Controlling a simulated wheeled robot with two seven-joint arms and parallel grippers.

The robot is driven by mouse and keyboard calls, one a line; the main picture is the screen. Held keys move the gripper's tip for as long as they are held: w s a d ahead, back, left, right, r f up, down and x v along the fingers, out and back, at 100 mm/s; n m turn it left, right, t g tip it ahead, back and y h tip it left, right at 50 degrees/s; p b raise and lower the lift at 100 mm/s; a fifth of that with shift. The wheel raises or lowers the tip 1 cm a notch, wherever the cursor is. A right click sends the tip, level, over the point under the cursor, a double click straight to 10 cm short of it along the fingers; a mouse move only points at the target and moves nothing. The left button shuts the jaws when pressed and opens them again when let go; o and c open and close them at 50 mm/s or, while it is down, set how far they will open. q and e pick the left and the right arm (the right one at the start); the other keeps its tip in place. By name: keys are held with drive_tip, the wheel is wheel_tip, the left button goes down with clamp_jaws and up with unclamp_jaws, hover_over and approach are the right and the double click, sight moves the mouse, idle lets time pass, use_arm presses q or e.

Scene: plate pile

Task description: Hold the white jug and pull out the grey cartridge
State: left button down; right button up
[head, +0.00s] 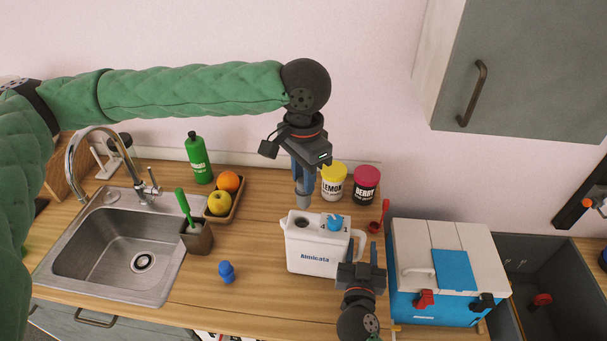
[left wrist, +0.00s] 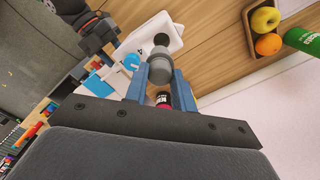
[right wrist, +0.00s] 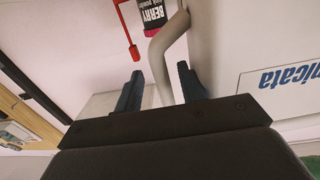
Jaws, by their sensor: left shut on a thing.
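The white jug (head: 318,262) stands upright on the counter, with a round dark opening (head: 302,222) and a blue knob (head: 334,223) on top. My left gripper (head: 303,178) is shut on the grey cartridge (head: 303,197), which also shows between its fingers in the left wrist view (left wrist: 158,68). The cartridge hangs just above the opening, clear of the jug. My right gripper (head: 361,262) is at the jug's handle (right wrist: 163,62). In the right wrist view its fingers (right wrist: 160,92) stand apart on both sides of the handle, with a gap showing.
Lemon (head: 333,182) and berry (head: 366,184) jars and a red scoop (head: 378,222) stand behind the jug. A blue-and-white cooler box (head: 405,305) is at the right. A small blue object (head: 227,272) lies left of the jug, near the sink (head: 130,290).

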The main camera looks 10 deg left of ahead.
drive_tip(key=shift+s, duration=0.1)
drive_tip(key=s, duration=0.7)
drive_tip(key=shift+s+a, duration=0.25)
drive_tip(key=shift+s, duration=0.15)
